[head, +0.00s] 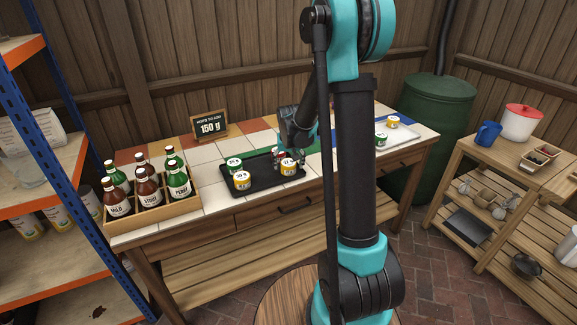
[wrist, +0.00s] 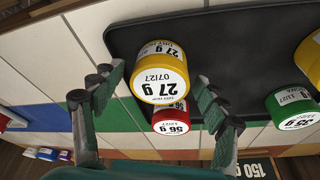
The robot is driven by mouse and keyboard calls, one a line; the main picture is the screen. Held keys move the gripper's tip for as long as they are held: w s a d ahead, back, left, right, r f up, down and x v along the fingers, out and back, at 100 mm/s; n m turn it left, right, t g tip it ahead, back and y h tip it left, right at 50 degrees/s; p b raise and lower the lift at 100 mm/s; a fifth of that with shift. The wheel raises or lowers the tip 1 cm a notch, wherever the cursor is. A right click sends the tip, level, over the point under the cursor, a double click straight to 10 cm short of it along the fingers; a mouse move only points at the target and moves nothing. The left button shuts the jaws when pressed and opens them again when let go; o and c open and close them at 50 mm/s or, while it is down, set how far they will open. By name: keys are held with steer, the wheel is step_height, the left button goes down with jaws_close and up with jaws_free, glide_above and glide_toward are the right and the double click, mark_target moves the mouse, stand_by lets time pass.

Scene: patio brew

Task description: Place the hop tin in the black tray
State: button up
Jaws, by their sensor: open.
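The black tray (head: 262,181) lies on the tiled bench and also fills the upper right of the wrist view (wrist: 225,50). Several hop tins stand in it: a green tin (head: 235,164) and a yellow tin (head: 242,181) at left, a yellow tin (head: 287,168) at right. My gripper (head: 280,157) is over the tray's right end. In the wrist view my gripper (wrist: 165,100) is open, its fingers either side of a yellow 27 g tin (wrist: 160,72). A red 56 g tin (wrist: 170,118) stands close behind it. I cannot tell whether the fingers touch the yellow tin.
A small sign (head: 210,127) reading 150 g stands behind the tray. A wooden bottle crate (head: 155,217) is left of it. Bare tiles lie in front.

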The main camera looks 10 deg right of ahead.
steer(key=v, duration=1)
steer(key=s+d+f, duration=0.2)
steer(key=s+f, duration=0.1)
steer(key=s, duration=1)
steer(key=s+d+f+n, duration=0.1)
steer(key=s+f, duration=0.3)
steer(key=s, duration=1)
steer(key=shift+s+d+f+t, duration=0.2)
steer(key=shift+d+t, duration=0.2)
steer(key=shift+d, duration=0.25)
